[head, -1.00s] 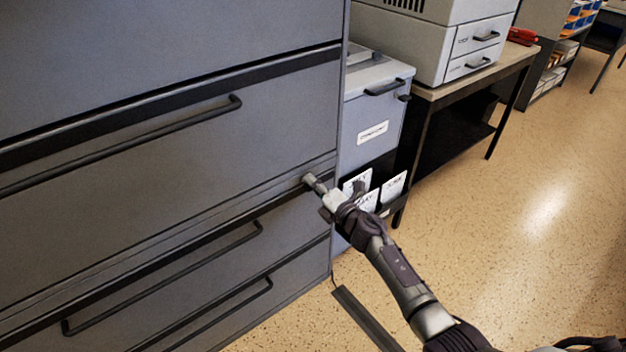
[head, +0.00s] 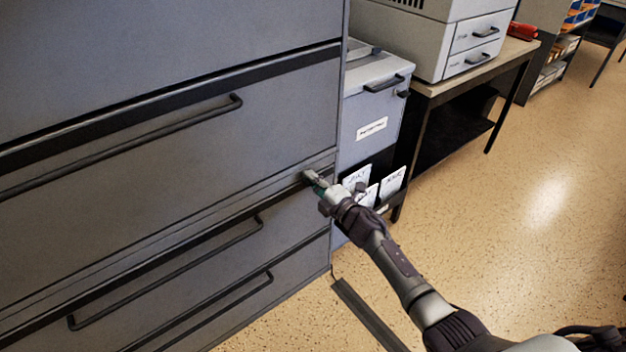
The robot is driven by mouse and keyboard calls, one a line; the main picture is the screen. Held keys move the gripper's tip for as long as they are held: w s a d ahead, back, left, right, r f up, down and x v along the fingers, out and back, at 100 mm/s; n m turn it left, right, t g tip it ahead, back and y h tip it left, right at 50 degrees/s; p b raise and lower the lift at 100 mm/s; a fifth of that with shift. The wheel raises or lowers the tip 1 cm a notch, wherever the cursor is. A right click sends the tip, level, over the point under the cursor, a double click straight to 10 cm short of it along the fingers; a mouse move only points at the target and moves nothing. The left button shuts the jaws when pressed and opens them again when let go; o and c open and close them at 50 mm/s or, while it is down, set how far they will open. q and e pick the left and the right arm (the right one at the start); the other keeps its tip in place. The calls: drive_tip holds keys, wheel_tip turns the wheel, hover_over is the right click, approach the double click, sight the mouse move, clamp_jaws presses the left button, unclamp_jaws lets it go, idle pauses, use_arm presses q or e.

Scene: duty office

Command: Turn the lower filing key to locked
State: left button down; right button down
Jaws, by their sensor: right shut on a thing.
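The grey filing cabinet (head: 150,165) with several drawers and long black bar handles fills the left of the head view. My right gripper (head: 313,180) is at the cabinet's right front edge, on the strip between the upper drawer and the lower drawers. It is shut on the lower filing key, which its fingers hide almost wholly, so the key's angle cannot be told. A small teal patch shows between the fingers. My left gripper is not in view.
A smaller grey cabinet (head: 366,110) with white labels stands just right of the filing cabinet, close to my right gripper. A printer (head: 455,45) sits on a table (head: 470,78) behind it. A dark strip (head: 368,315) lies on the speckled floor, which is otherwise open at right (head: 530,230).

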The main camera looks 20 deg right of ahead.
drive_tip(key=shift+f, duration=0.1)
drive_tip(key=c, duration=1.2)
unclamp_jaws()
drive_tip(key=shift+s, duration=0.1)
drive_tip(key=v, duration=1.2)
